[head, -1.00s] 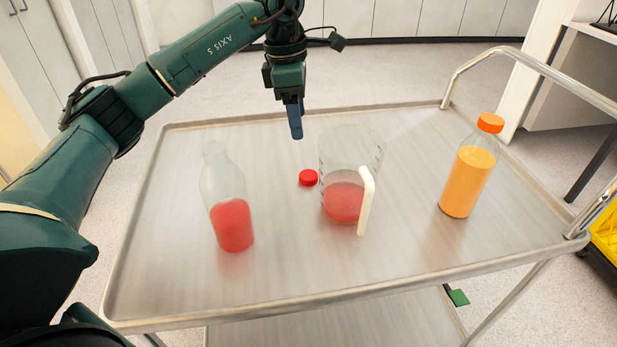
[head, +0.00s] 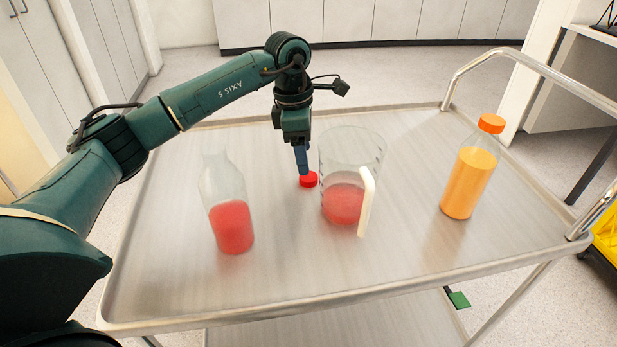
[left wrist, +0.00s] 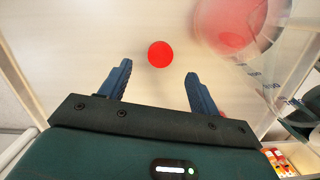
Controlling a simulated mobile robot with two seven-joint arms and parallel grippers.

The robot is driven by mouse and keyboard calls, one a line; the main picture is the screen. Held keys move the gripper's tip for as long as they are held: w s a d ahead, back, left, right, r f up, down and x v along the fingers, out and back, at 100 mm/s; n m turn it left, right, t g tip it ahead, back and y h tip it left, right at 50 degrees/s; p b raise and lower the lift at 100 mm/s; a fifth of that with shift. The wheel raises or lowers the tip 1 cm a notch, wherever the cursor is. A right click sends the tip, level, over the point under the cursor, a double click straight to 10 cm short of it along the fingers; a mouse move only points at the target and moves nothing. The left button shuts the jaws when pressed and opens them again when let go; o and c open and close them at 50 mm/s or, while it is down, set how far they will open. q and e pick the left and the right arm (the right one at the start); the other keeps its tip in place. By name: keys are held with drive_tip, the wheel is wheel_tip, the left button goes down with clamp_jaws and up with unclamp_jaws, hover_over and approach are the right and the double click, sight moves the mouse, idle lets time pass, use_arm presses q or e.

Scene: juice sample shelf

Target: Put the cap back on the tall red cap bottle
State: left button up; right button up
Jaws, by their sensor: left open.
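The red cap (head: 308,181) lies on the metal cart top, between the bottle and the jug. An uncapped clear bottle (head: 228,205), partly filled with red juice, stands upright at the left. My left gripper (head: 303,171) points down just above the cap in the head view. In the left wrist view, my left gripper (left wrist: 158,90) is open and empty. There the red cap (left wrist: 160,54) sits beyond the fingertips, roughly centred between them and not gripped. My right gripper is not in view.
A clear jug (head: 349,160) with a white handle and red juice stands close to the right of the cap. A capped orange juice bottle (head: 469,178) stands at the right. The cart (head: 330,278) has free room at the front and a metal rail at right.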

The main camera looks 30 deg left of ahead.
sight(309, 176)
use_arm(q)
drive_tip(key=shift+f, duration=0.1)
drive_tip(key=f, duration=0.5)
drive_tip(key=shift+w+d, duration=0.15)
drive_tip(key=shift+d, duration=0.25)
drive_tip(key=c, duration=1)
drive_tip(key=shift+r, duration=0.1)
drive_tip(key=shift+c, duration=0.2)
wheel_tip(309, 176, up, 10)
